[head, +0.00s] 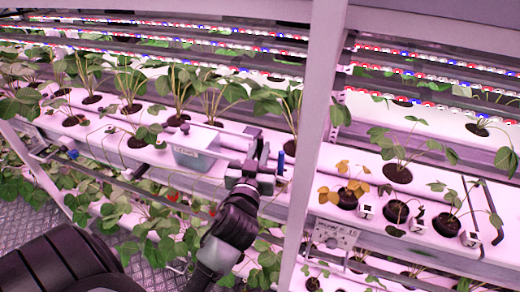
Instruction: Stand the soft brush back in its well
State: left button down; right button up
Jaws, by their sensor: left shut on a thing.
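My left gripper (255,160) is over the front edge of the white planting shelf (225,165), right of a pale clear-sided bin (195,152). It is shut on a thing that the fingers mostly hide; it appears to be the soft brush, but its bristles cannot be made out. A small dark blue upright piece (290,148) shows just right of the gripper; I cannot tell whether it is part of the brush. The brush's well cannot be made out clearly. My right gripper is not in view.
A pale upright post (312,130) stands close to the right of the gripper. Right of it are potted plants, one yellowed (348,195), and small white cubes (365,211). Leafy plants line the shelf behind and the tier below. Grated floor (45,215) shows lower left.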

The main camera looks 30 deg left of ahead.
aim_at(260, 141)
pick_arm(q)
jog(key=shift+f+b, duration=1.3)
jog(key=shift+f, duration=0.25)
jog(key=c, duration=1.3)
grip_release()
jog(key=shift+r, duration=0.1)
jog(key=o, duration=0.4)
jog(key=shift+r+p, duration=2.95)
jog(key=shift+r, duration=0.1)
jog(key=shift+f, duration=0.1)
